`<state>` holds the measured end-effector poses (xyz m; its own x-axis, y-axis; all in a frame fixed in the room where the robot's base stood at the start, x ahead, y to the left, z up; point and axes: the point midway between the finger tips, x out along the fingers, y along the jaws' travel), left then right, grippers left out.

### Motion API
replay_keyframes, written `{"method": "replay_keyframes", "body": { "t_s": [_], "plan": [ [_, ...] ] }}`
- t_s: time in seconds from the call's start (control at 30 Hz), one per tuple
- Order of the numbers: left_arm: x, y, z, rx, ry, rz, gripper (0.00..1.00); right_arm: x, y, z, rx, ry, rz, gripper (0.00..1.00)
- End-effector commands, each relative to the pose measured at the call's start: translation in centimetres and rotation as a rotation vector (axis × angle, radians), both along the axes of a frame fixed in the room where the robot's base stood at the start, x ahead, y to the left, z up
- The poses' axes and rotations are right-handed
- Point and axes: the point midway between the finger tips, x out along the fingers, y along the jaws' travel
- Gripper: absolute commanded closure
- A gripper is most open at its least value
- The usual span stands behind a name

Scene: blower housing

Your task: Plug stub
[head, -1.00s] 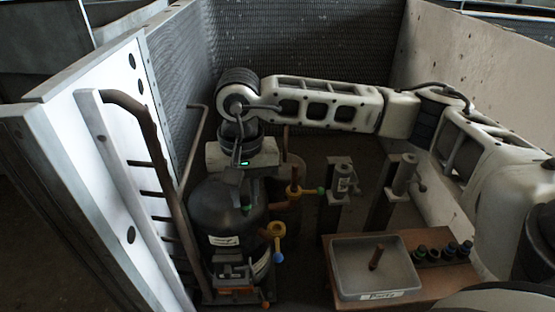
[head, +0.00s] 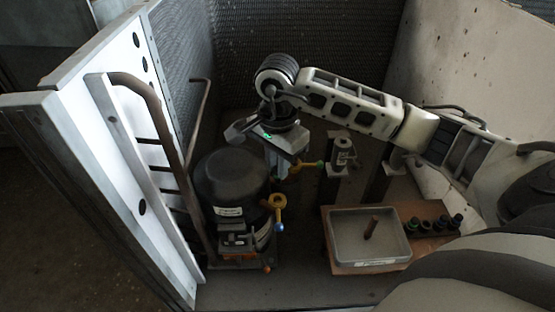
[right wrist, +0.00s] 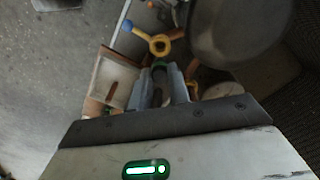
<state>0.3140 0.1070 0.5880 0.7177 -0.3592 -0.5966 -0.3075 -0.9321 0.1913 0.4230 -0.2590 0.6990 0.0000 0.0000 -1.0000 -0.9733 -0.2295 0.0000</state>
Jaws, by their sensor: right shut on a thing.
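My right gripper (head: 275,172) is beside the right side of the black compressor tank (head: 230,178), with its fingers pointing down. In the right wrist view the fingers (right wrist: 161,85) are shut on a small dark plug (right wrist: 160,67) with a green band. Beyond the plug, in that view, is a yellow ring fitting (right wrist: 160,44) with a blue tip; in the head view this fitting (head: 277,202) stands at the tank's right side. Which stub end lies under the plug is hidden. My left gripper is out of view.
Two grey posts (head: 333,185) stand behind. A white panel with a bent brown pipe (head: 160,120) bounds the left.

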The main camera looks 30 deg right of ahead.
Motion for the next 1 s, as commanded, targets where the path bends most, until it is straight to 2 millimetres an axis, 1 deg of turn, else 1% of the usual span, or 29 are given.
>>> {"method": "replay_keyframes", "body": {
  "t_s": [0.03, 0.07, 0.4, 0.47, 0.6, 0.67, 0.7, 1.0],
  "plan": [
    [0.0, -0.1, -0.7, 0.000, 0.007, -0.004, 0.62, 0.0, 0.0, -0.6, 0.001, 0.000, 0.000, 1.00],
    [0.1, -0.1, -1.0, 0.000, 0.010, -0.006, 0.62, 0.0, 0.0, -0.9, 0.001, 0.000, 0.001, 1.00],
    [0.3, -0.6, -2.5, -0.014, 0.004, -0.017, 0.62, 0.0, 0.0, -3.6, 0.000, 0.001, 0.001, 1.00],
    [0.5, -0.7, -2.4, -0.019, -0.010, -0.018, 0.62, 0.0, 0.0, -4.1, 0.001, 0.001, 0.000, 1.00],
    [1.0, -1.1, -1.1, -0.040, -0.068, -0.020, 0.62, 0.0, 0.0, -5.3, 0.000, 0.001, 0.000, 1.00],
    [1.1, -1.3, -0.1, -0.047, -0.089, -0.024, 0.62, 0.0, 0.0, -5.0, 0.000, -0.001, 0.000, 1.00],
    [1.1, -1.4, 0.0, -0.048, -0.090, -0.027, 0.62, 0.0, 0.0, -4.9, -0.001, -0.001, 0.000, 1.00],
    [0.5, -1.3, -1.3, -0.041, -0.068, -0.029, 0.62, 0.0, 0.1, -5.2, 0.000, -0.001, 0.001, 1.00]
  ]
}}
